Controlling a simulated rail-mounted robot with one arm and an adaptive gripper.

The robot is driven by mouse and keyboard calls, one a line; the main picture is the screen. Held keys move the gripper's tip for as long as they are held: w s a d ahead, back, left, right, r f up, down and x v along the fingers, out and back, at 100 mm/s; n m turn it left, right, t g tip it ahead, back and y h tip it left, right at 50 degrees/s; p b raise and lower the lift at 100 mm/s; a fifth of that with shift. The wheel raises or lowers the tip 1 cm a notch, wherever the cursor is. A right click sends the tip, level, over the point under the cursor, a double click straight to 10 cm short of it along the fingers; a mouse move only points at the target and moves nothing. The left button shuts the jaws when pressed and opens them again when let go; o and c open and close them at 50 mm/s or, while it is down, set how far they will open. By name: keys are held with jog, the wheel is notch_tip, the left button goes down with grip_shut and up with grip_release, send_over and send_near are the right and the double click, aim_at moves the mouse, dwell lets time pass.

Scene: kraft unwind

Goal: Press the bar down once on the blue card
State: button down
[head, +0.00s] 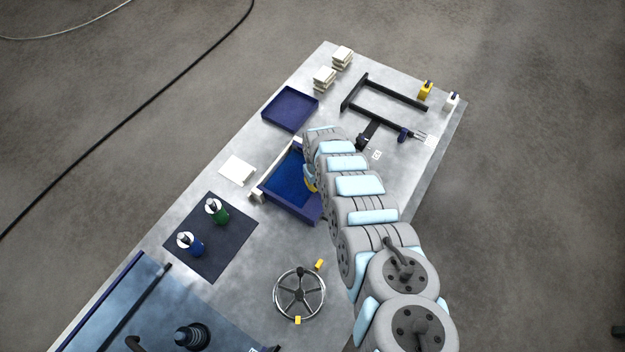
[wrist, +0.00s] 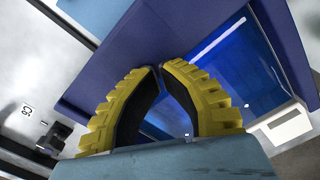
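A blue open-topped unit (head: 309,214) with a bright blue inside stands mid-table, partly hidden by my arm. In the wrist view its broad blue-violet wall or rim (wrist: 85,98) lies beyond my fingers, with a glossy bright blue surface (wrist: 228,65) to the right. I cannot tell whether that surface is the blue card, nor pick out the bar for certain. My gripper (wrist: 162,68) has its yellow fingertips together, with nothing seen between them. It is over the unit; contact cannot be told.
A blue tray (head: 271,108) and white stacks (head: 324,78) stand beyond. A dark frame (head: 400,97) is at the far right. A handwheel (head: 299,309), a dark mat (head: 188,255) with two stamp-like handled things, and a white pad (head: 238,170) are nearer.

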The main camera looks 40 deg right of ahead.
notch_tip(320, 180, up, 11)
jog(key=p, duration=1)
jog(key=shift+p, duration=0.35)
jog(key=shift+a, duration=0.1)
